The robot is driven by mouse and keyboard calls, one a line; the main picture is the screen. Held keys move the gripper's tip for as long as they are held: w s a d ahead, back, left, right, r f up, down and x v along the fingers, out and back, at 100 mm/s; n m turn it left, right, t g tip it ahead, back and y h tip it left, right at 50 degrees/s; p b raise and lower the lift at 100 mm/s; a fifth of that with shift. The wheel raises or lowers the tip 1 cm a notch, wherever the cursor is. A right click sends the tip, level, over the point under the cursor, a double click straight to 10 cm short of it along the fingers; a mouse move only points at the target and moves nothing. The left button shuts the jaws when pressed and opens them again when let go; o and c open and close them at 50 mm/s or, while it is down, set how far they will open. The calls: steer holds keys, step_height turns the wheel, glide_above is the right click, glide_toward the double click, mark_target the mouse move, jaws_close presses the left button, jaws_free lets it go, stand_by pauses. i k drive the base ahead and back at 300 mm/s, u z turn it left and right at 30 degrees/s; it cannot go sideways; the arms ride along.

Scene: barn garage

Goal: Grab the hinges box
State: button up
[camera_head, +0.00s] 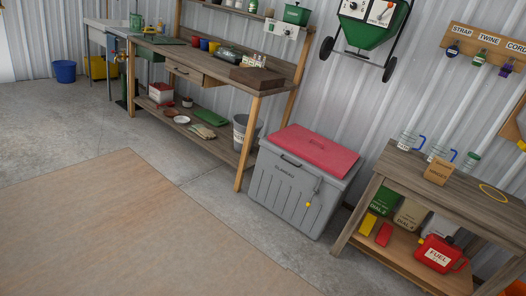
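A small brown cardboard box (439,172) with a printed label stands on the wooden table at the right. The label is too small to read with certainty, but this may be the hinges box. It stands near the table's front left part, in front of clear jars with blue handles (438,153). My gripper does not show in this view, so its state is hidden.
The right table (390,162) has a lower shelf with a red fuel can (438,254) and several containers. A grey chest with a red lid (290,187) stands left of it. A long workbench (170,52) lines the wall. Floor and a brown mat (120,225) are clear.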

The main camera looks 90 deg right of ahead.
mark_target(439, 169)
steer(key=z, duration=1.35)
steer(key=i, duration=0.2)
steer(key=z, duration=2.25)
steer(key=k, duration=0.85)
steer(key=z, duration=0.25)
steer(key=i, duration=0.8)
steer(key=u, duration=0.2)
